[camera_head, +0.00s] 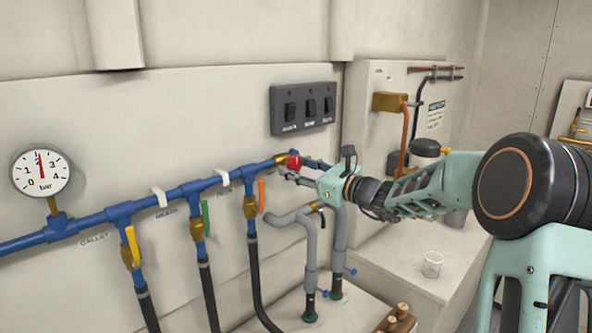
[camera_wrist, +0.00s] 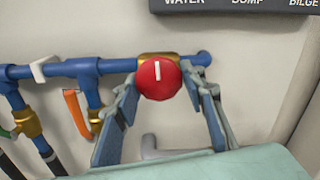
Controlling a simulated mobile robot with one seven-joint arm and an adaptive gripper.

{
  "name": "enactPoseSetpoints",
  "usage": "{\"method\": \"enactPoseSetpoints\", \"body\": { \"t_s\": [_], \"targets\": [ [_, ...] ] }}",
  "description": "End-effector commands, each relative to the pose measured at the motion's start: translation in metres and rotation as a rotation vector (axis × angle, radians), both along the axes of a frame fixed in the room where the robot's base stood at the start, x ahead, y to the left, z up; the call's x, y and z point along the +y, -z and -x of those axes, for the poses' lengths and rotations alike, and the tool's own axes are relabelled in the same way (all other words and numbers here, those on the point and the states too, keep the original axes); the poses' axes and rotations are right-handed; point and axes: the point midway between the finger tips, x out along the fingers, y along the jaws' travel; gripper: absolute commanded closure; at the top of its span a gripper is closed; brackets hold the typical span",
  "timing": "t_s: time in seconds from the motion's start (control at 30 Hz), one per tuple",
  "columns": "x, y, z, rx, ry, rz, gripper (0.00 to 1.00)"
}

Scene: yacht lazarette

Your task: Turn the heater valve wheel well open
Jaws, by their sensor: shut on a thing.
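A round red valve wheel (camera_head: 294,162) sits on a brass fitting at the right end of the blue pipe. In the wrist view the wheel (camera_wrist: 159,79) faces me, with a white mark that stands upright. My gripper (camera_head: 296,166) reaches in from the right. In the wrist view my gripper (camera_wrist: 162,82) has one finger on each side of the wheel and is shut on it. The fingers hide parts of the wheel's sides. No label for this wheel is visible.
Yellow (camera_head: 133,246), green (camera_head: 205,217) and orange (camera_head: 261,196) lever valves hang from the pipe to the left. A gauge (camera_head: 41,171) stands farther left. A black switch panel (camera_head: 303,108) is above the wheel. Grey hoses (camera_head: 310,250) run below. A clear cup (camera_head: 433,264) stands on the right ledge.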

Motion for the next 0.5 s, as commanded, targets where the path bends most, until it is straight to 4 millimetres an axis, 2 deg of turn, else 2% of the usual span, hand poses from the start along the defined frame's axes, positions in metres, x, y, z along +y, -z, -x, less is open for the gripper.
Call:
{"method": "enactPoseSetpoints", "body": {
  "t_s": [0.5],
  "targets": [
    [-0.0013, 0.0077, -0.0012, -0.253, 0.002, 0.246, 0.86]
  ]
}}
